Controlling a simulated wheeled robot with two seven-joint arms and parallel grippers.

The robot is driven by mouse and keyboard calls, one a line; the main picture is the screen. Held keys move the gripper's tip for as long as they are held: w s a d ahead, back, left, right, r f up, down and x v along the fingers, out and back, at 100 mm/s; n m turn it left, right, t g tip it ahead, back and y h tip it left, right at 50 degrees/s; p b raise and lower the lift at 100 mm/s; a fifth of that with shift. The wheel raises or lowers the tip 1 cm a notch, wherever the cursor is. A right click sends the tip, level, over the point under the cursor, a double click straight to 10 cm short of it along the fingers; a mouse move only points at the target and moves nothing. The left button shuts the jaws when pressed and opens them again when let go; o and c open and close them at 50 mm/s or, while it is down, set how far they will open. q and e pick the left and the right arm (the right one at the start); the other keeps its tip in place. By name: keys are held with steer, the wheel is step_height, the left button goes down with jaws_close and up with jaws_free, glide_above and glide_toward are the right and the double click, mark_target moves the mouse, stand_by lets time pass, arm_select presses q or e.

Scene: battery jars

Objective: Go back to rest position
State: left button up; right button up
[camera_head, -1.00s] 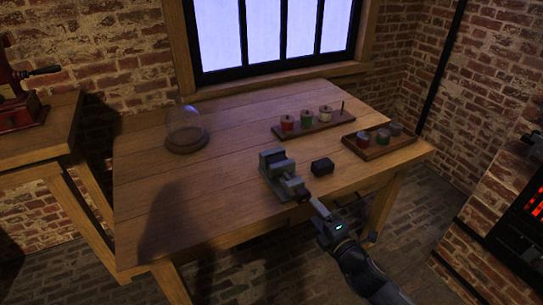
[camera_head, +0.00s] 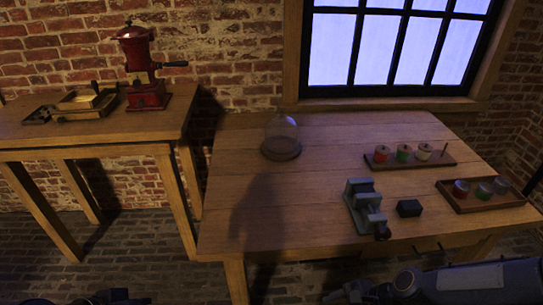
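My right gripper (camera_head: 340,294) is low at the bottom edge, in front of the wooden table (camera_head: 225,215) and apart from it. Its arm lies almost level, coming in from the right. The fingers are dark and partly cut off, so I cannot tell whether they are open. A dark part of my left arm and gripper (camera_head: 115,298) shows at the bottom left edge, mostly out of view. A grey vise (camera_head: 362,205) stands at the table's front, with a small black block (camera_head: 409,208) to its right. No gripper touches either.
A glass dome (camera_head: 281,135) stands on the table. A rack with several spools (camera_head: 404,153) and a tray with jars (camera_head: 461,188) are at the right. Brick floor is clear between.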

steer(key=s+d+r+n+t+h+p, duration=0.2)
steer(key=s+d+r+n, duration=0.15)
steer(key=r+n, duration=0.55)
steer(key=s+d+r+n+t+h+p, duration=0.15)
steer(key=s+r+n, duration=0.3)
steer(key=r, duration=0.75)
steer(key=n+t+h+b, duration=0.55)
steer(key=t+b, duration=0.35)
steer(key=b, duration=1.1)
glide_toward(384, 239)
steer(key=w+f+n+t+y+b, duration=0.1)
steer(key=w+b, duration=0.1)
steer(key=w, duration=0.1)
steer(key=w+f+n+t+y+b, duration=0.1)
steer(key=w+n+b, duration=0.1)
steer(key=w, duration=0.1)
steer(key=w+d+f+n+t+y+b, duration=0.1)
steer(key=w+n+t+b, duration=0.1)
steer(key=w, duration=0.2)
